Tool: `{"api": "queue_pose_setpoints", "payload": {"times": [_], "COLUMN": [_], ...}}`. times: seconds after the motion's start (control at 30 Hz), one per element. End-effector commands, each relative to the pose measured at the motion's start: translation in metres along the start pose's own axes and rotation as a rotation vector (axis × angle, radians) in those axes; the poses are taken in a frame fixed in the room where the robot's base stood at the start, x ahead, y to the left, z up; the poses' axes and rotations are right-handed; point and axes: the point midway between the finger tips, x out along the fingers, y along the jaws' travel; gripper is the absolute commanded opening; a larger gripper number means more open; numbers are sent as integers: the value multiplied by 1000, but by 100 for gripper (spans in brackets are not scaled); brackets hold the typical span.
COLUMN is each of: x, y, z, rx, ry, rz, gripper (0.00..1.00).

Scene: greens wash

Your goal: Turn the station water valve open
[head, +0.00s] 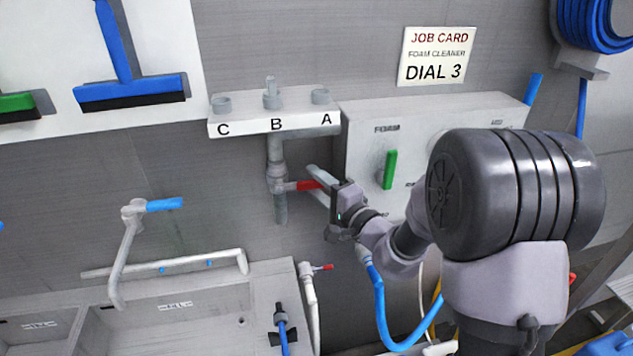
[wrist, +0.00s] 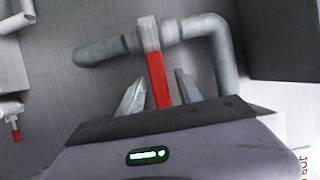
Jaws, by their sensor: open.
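The station water valve is on the grey vertical pipe (head: 277,155) below the shelf marked C, B, A. Its red lever handle (head: 301,185) points sideways to the right, across the pipe. My gripper (head: 318,184) is at the lever's free end, with its fingers apart. In the wrist view the red lever (wrist: 158,78) runs between the two fingertips of my gripper (wrist: 158,90), with a gap to each finger. The lever's outer end is hidden behind the gripper body.
A foam box (head: 360,150) with a green handle (head: 390,169) is right of the valve, close to my arm. A job card (head: 437,56) reading DIAL 3 hangs above. A sink (head: 190,312) with a blue-handled tap (head: 164,204) is at lower left. A blue hose (head: 381,315) hangs below my wrist.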

Motion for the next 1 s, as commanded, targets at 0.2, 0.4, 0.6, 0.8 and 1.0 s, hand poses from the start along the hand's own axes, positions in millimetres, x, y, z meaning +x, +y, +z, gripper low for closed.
{"api": "queue_pose_setpoints", "payload": {"times": [0.2,0.4,0.6,0.8,1.0], "x": [1,1,1,1,0], "y": [0,0,0,0,0], "z": [0,0,0,0,0], "rx": [1,1,1,1,1], "ry": [0,-1,-1,-1,-1], "rz": [0,0,1,1,1], "gripper": [42,8,0,0,0]}}
